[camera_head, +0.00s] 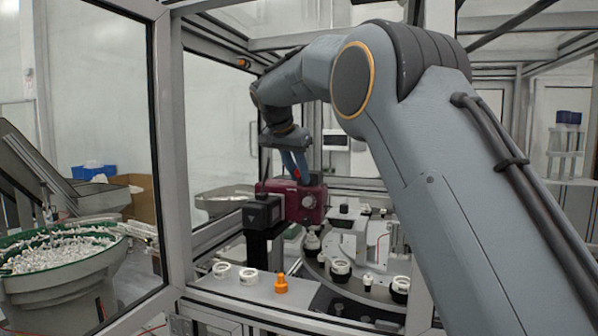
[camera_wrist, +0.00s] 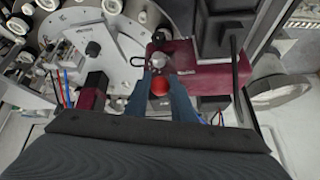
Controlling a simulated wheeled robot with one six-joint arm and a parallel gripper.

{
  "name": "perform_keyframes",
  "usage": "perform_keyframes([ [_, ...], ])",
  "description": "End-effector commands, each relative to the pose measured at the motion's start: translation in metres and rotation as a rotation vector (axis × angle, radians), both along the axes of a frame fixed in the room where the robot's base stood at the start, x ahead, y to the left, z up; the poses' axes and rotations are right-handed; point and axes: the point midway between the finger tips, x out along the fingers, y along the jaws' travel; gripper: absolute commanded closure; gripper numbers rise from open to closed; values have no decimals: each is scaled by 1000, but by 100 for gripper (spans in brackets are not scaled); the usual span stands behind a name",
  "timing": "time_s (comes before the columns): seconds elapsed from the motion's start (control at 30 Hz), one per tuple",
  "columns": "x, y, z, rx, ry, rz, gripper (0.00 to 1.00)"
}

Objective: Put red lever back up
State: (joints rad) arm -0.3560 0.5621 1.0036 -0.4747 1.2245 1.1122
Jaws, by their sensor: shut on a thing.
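The red lever's round knob (camera_wrist: 160,86) sits between the two blue-grey fingers of my gripper (camera_wrist: 161,74) in the wrist view. My gripper is shut on it. The lever stands at a dark red machine block (camera_wrist: 205,80) with a silver round part by the fingertips. In the head view my gripper (camera_head: 298,172) reaches down to the dark red block (camera_head: 306,203), and a small bit of the red knob (camera_head: 296,174) shows by the fingers. The lever's shaft is mostly hidden, so its angle cannot be told.
A black box (camera_head: 263,212) stands beside the red block. The round turntable (camera_head: 345,285) holds white-and-black parts. An orange piece (camera_head: 281,284) and white rings (camera_head: 248,275) sit at the front ledge. Glass panels and frame posts surround the cell.

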Motion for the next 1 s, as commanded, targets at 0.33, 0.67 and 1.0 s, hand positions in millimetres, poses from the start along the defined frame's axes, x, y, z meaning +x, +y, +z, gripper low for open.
perform_keyframes([
  [0.33,1,-2,3,2,-6,-1,69],
  [0.67,1,-1,2,1,-4,-2,59],
  [1.0,-17,11,34,3,-7,-1,59],
])
